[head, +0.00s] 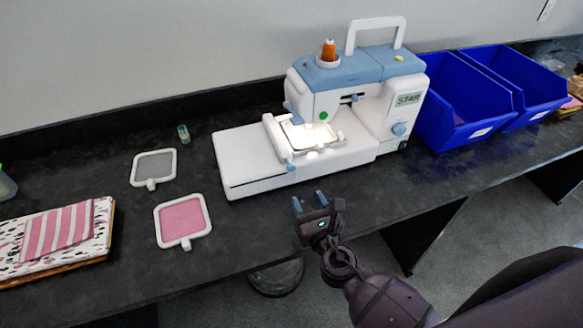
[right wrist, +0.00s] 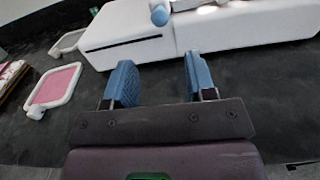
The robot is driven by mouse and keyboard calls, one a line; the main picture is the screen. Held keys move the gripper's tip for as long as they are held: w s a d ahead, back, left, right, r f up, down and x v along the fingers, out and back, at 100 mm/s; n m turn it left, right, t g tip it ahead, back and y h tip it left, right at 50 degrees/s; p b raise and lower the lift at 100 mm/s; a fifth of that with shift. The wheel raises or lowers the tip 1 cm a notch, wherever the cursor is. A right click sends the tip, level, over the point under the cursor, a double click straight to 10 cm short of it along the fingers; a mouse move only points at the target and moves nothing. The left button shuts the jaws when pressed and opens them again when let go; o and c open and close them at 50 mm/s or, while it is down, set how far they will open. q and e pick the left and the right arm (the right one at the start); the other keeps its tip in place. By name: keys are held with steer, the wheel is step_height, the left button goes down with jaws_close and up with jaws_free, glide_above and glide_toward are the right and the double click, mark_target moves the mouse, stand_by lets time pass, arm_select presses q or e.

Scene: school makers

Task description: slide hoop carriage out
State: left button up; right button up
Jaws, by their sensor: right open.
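The white and blue embroidery machine (head: 352,106) stands on the black counter, with an orange thread spool on top. Its hoop carriage (head: 275,137) sits on the white bed, beside a lit hoop area under the needle. A blue knob (head: 290,165) is at the carriage's front end, and it also shows in the right wrist view (right wrist: 160,16). My right gripper (head: 310,201) is open and empty, in front of the machine near the counter's front edge. In the right wrist view its two blue fingers (right wrist: 158,80) are apart, with the machine's base beyond them. My left gripper is not in view.
A grey hoop (head: 154,167) and a pink hoop (head: 183,220) lie left of the machine, near a small vial (head: 183,133). Striped cloth (head: 62,229) lies at far left. Blue bins (head: 463,130) stand close on the right.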

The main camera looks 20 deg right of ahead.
mark_target(292, 170)
steer(key=w, duration=1)
steer(key=shift+w+a, duration=0.2)
steer(key=shift+w, duration=0.2)
jaws_close()
